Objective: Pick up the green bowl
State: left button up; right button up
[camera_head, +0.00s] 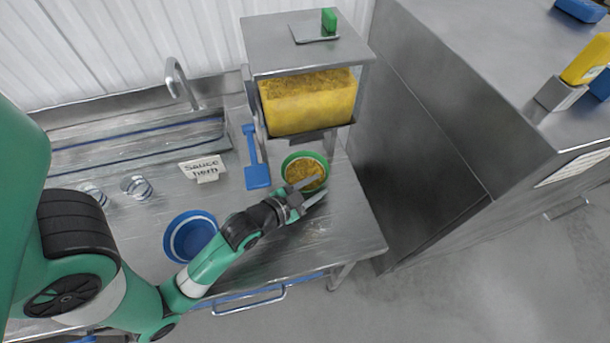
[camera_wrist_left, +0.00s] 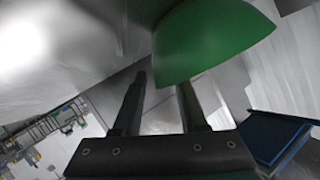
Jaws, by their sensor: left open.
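The green bowl (camera_head: 291,157) stands on the steel counter beneath the rice dispenser and holds yellow-orange rice (camera_head: 303,172). My left gripper (camera_head: 321,186) is open at the bowl's near right side, its fingers partly over the near edge of the bowl in the head view. In the left wrist view the green bowl (camera_wrist_left: 212,42) fills the upper middle, and the open left gripper (camera_wrist_left: 160,82) has one finger overlapping its edge. I cannot tell whether a finger touches the bowl. My right gripper is not in view.
The dispenser (camera_head: 306,54) rises just behind the bowl. A blue scoop (camera_head: 257,175) and a blue bowl (camera_head: 191,237) lie to the left, with a sign (camera_head: 203,168) and small glasses beyond. The counter's right end is clear; a steel cabinet (camera_head: 470,110) stands further right.

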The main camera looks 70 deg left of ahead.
pick_arm(q)
grip_shut()
dwell(1.3)
